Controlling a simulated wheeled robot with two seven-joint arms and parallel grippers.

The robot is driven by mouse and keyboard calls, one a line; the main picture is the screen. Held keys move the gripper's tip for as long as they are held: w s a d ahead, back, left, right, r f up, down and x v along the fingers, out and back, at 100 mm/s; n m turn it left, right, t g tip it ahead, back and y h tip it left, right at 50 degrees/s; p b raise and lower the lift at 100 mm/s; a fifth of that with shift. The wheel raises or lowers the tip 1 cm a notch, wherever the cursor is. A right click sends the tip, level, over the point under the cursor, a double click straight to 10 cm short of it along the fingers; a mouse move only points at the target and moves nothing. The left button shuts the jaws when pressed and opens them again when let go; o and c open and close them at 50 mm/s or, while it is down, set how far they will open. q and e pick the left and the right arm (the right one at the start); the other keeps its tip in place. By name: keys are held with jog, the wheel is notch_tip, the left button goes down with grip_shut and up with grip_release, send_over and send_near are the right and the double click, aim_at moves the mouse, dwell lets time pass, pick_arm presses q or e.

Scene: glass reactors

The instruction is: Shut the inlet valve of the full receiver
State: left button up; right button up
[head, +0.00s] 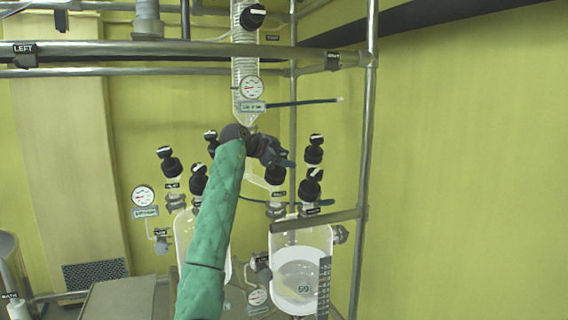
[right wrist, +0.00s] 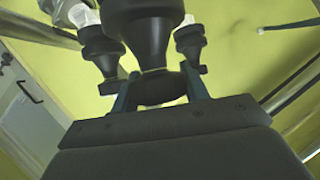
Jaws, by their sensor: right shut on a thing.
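The right-hand glass receiver (head: 315,240) stands in the frame and holds pale liquid up to a high level. A left-hand receiver (head: 184,232) is partly hidden behind my right arm, so its level is unclear. A black valve knob (head: 275,175) with a small label below it sits above the right receiver's left side; the label is too small to read surely. My right gripper (head: 280,156) reaches over this knob from above. In the right wrist view, its two fingers are shut on a black knob (right wrist: 155,88) between them. My left gripper is not in view.
More black valve knobs (head: 313,150) stand close to the gripper, and one (head: 197,180) is left of my arm. Metal rails and an upright post (head: 366,150) frame the rig. The right wall side is clear.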

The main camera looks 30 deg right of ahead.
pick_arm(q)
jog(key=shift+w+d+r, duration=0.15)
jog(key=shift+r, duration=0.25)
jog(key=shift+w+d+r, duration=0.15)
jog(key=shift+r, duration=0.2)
pick_arm(e)
jog(key=shift+s+r+m+g+y, duration=0.15)
jog(key=shift+m+g+y, duration=0.35)
jog(key=shift+m+g, duration=0.35)
jog(key=o, duration=1)
jog(key=shift+a, duration=0.1)
pick_arm(q)
jog(key=shift+b, duration=0.3)
pick_arm(e)
jog(key=shift+a, duration=0.15)
pick_arm(q)
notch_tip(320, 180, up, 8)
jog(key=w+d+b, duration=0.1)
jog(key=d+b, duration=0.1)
jog(key=b, duration=0.1)
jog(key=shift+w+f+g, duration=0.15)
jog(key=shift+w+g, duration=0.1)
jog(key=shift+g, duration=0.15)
pick_arm(e)
jog(key=v, duration=0.7)
jog(key=shift+a, duration=0.2)
